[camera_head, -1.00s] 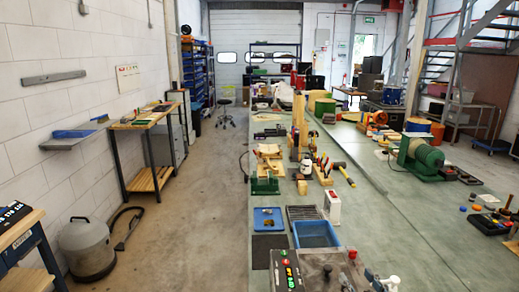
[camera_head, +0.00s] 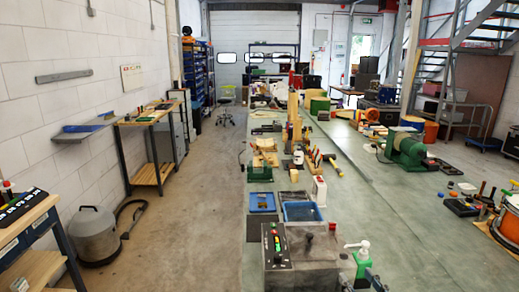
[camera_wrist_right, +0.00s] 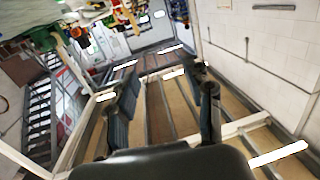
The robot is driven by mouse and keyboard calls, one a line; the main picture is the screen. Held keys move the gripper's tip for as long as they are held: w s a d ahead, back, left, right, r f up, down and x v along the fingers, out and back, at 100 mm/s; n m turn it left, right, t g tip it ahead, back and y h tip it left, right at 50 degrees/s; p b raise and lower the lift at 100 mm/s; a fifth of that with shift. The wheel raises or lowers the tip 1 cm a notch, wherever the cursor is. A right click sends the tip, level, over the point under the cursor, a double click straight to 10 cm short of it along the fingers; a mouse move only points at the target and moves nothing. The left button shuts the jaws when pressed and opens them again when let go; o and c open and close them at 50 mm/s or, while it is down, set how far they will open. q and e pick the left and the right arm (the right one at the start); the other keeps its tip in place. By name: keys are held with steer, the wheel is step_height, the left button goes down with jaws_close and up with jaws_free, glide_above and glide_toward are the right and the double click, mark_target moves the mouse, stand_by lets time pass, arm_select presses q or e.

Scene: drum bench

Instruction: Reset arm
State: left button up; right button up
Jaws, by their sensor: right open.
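My right gripper (camera_wrist_right: 165,95) shows in the right wrist view with its two dark fingers spread apart. Nothing is between the fingers, so it is open and empty. Through the gap I see the floor and roof-like beams at a steep tilt. My left gripper is in neither view.
The long green bench (camera_head: 400,235) carries a control box (camera_head: 300,258), a blue tray (camera_head: 301,212), a hammer and a green machine (camera_head: 405,148). A grey vacuum drum (camera_head: 94,236) stands by the left wall. The aisle floor (camera_head: 200,220) is clear.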

steer(key=s+a+f+g+h, duration=0.1)
steer(key=s+f+g+h, duration=0.1)
steer(key=s+f+g, duration=0.55)
steer(key=s+a+f+g+h, duration=0.1)
steer(key=s+f+g, duration=0.2)
steer(key=s+f, duration=0.5)
steer(key=s+f+g, duration=0.3)
steer(key=s+f, duration=0.1)
steer(key=s, duration=0.8)
step_height(320, 180, down, 30)
steer(key=s+f+g+b, duration=0.1)
steer(key=s+b, duration=0.1)
steer(key=b, duration=0.3)
arm_select(q)
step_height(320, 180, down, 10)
steer(key=b, duration=0.5)
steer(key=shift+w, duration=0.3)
arm_select(e)
steer(key=s+d+f+g, duration=0.1)
steer(key=s+d+f, duration=0.2)
steer(key=s+f, duration=1.4)
step_height(320, 180, down, 4)
steer(key=shift+f, duration=0.1)
